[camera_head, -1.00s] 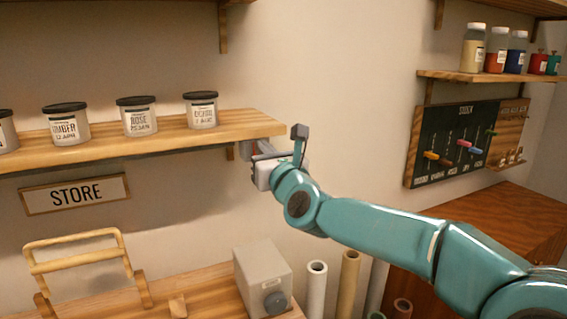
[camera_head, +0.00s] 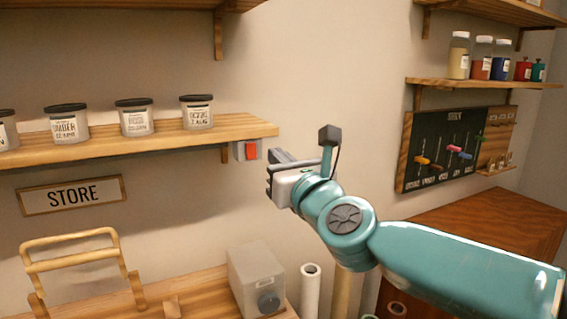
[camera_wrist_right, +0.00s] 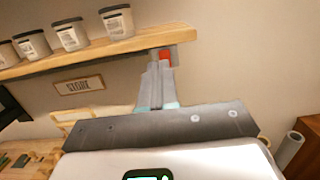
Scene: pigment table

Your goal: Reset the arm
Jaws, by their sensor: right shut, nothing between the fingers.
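My right arm (camera_head: 450,262) reaches in from the right in the head view. Its gripper (camera_head: 272,168) is shut and empty, just right of the end of the jar shelf. A red switch (camera_head: 252,150) on a grey plate is on the wall under the shelf end, a little left of and above the fingers. In the right wrist view the closed fingers (camera_wrist_right: 157,80) point toward the same red switch (camera_wrist_right: 165,56). The fingertips look apart from the switch in the head view. My left gripper is not in view.
A wooden shelf (camera_head: 170,140) holds several labelled jars (camera_head: 134,117) with dark lids. A STORE sign (camera_head: 72,195) hangs below it. A grey box with a knob (camera_head: 256,278) and a wooden rack (camera_head: 75,255) stand on the bench. Rolled tubes (camera_head: 310,290) stand below my arm.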

